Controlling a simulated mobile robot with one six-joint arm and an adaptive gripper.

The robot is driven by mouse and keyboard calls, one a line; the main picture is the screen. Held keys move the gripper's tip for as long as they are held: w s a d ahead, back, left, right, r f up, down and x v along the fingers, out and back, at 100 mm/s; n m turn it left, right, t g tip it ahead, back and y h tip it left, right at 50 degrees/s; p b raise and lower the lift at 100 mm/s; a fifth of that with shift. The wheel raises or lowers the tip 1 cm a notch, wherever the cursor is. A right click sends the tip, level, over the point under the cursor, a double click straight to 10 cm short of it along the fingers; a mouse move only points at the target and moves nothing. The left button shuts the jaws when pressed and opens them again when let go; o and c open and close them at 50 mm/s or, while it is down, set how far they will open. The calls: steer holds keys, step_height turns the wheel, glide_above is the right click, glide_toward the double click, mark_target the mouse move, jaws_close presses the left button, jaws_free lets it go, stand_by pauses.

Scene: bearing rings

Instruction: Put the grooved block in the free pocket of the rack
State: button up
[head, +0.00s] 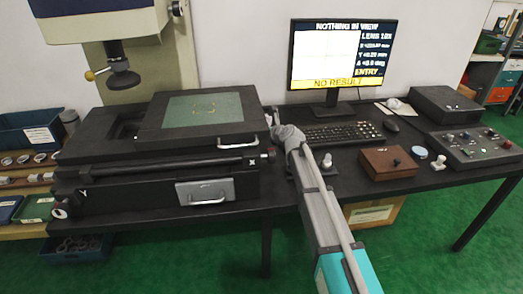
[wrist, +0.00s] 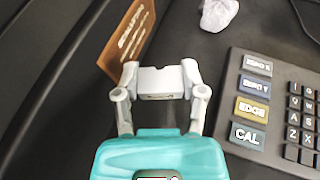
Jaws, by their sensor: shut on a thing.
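The grooved block (wrist: 160,83) is a small pale grey block with a notch in its top edge. In the wrist view my gripper (wrist: 158,82) is shut on it, a grey finger on each side. In the head view my gripper (head: 282,133) is between the black stage and the keyboard, and the block cannot be made out there. At the far left, a wooden shelf (head: 25,172) holds several metal rings and pale pieces. I cannot tell whether this is the rack, and no free pocket shows clearly.
The keyboard (head: 340,133) is right of my gripper; its labelled keys (wrist: 255,102) fill the wrist view's right. A brown lettered plate (wrist: 130,38) stands just beyond the left finger. The black stage (head: 160,140), monitor (head: 335,55), wooden box (head: 389,163) and control panel (head: 470,148) occupy the table.

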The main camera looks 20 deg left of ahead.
mark_target(265, 146)
steer(key=shift+f+b, duration=1.5)
steer(key=shift+f, duration=0.35)
steer(key=shift+f+b, duration=1.85)
steer(key=shift+f, duration=0.05)
steer(key=shift+f, duration=0.15)
steer(key=o, duration=1.2)
steer(key=shift+r, duration=0.25)
steer(key=shift+s+d+r, duration=0.1)
steer(key=shift+s+d, duration=0.05)
steer(key=shift+d, duration=0.05)
steer(key=p+v, duration=0.4)
steer(key=v, duration=0.7)
steer(key=shift+s+d+p, duration=0.1)
steer(key=shift+d+p, duration=0.1)
steer(key=shift+p, duration=0.1)
